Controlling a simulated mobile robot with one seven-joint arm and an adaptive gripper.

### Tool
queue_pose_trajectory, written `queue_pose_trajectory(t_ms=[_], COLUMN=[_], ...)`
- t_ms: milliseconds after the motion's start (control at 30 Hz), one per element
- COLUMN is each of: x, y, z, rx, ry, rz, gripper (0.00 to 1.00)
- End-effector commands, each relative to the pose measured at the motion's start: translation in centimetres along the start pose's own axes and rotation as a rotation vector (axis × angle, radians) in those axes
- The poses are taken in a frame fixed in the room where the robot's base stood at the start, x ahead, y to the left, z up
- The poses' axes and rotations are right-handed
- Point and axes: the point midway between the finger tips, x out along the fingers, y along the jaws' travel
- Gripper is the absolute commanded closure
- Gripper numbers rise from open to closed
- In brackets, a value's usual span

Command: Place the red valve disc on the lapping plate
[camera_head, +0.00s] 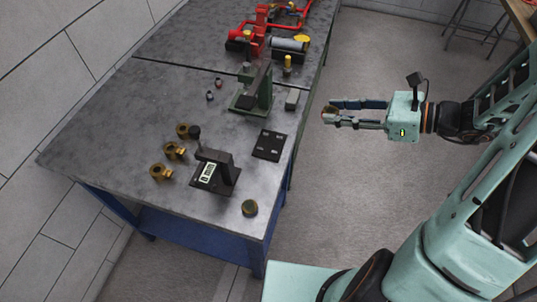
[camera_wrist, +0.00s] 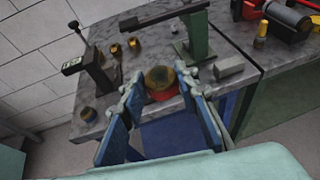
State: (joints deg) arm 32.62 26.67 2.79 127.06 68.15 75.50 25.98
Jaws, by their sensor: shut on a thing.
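My gripper (camera_head: 335,113) is held out to the right of the bench, over the floor and clear of the bench edge. It is shut on the red valve disc (camera_wrist: 164,95), a round piece with a brass-coloured top and a red lower side. In the wrist view the disc sits between the two fingertips (camera_wrist: 161,86); in the head view only a small brownish bit shows at the tips. A flat dark square plate (camera_head: 268,146) with light spots near its corners lies near the bench's right edge; it looks like the lapping plate. The held disc hides part of the bench in the wrist view.
A dark gauge stand with a display (camera_head: 216,172) and a green press-like stand (camera_head: 254,98) flank the plate. A grey block (camera_head: 292,99) is near the edge. Another round piece (camera_head: 250,208) stands at the near corner. Brass fittings (camera_head: 174,150) are at left, red piping (camera_head: 262,30) at the back.

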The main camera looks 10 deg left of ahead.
Motion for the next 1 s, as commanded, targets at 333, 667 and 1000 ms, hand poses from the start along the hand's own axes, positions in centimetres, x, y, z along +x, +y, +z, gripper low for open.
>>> queue_pose_trajectory(t_ms=[333,667,1000], x=[1.3,8.5,15.6], y=[4.0,3.9,3.4], z=[-1.7,-1.9,-4.7], rx=[-0.045,-0.044,-0.042], ry=[0.017,0.017,0.017], rz=[0.143,0.154,0.149], gripper=[1.0,1.0,1.0])
